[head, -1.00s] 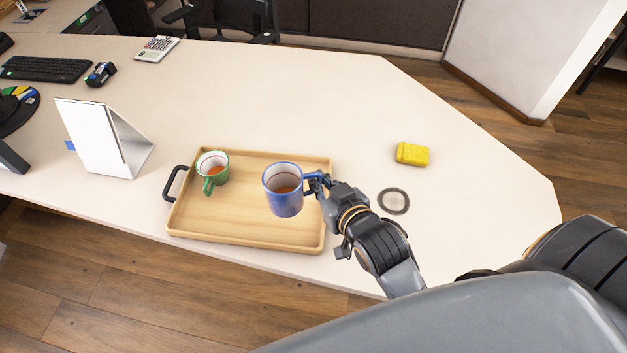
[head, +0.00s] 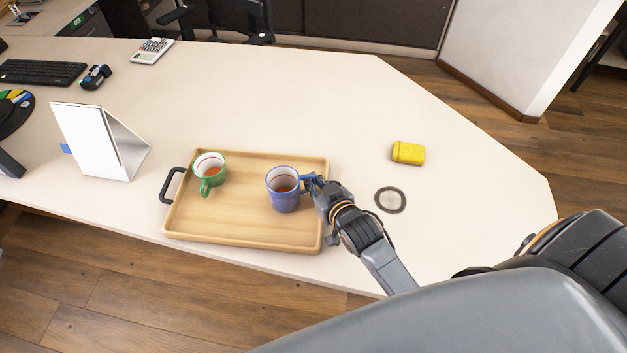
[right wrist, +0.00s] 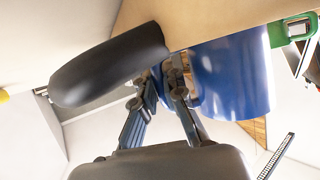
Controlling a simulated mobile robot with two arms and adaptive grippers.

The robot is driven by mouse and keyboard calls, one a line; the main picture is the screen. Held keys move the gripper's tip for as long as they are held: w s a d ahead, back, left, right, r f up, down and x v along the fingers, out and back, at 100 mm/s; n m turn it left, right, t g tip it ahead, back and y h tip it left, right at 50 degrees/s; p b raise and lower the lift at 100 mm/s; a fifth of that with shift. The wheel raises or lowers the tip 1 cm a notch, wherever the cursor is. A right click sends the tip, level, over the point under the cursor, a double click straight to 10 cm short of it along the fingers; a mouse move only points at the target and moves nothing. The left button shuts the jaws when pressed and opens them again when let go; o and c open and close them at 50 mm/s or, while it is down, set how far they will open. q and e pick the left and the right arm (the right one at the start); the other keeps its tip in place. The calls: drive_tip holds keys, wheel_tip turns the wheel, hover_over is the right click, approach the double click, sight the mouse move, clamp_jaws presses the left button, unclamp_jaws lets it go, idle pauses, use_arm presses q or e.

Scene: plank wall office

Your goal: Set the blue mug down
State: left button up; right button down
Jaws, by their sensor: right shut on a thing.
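The blue mug (head: 284,199) is upright over the right half of the wooden tray (head: 230,240), with brown liquid inside. My right gripper (head: 314,186) is shut on its handle from the right. In the right wrist view the blue mug (right wrist: 232,78) is just past the fingers (right wrist: 172,82), with its base at or very near the tray floor; I cannot tell if it touches. The green mug (head: 209,168), also with brown liquid, stands at the tray's left end. My left gripper is not in view.
A white stand (head: 100,142) is at left. Bare tray floor separates the mugs. The tray's black right handle (right wrist: 110,65) is close beside my fingers.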

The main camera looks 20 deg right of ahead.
drive_tip(key=c, duration=1.4)
unclamp_jaws()
drive_tip(key=shift+f, duration=0.1)
drive_tip(key=shift+c, duration=0.2)
drive_tip(key=shift+s+r, duration=0.2)
drive_tip(key=shift+s, duration=0.2)
drive_tip(key=v, duration=1.1)
drive_tip(key=shift+r, duration=0.15)
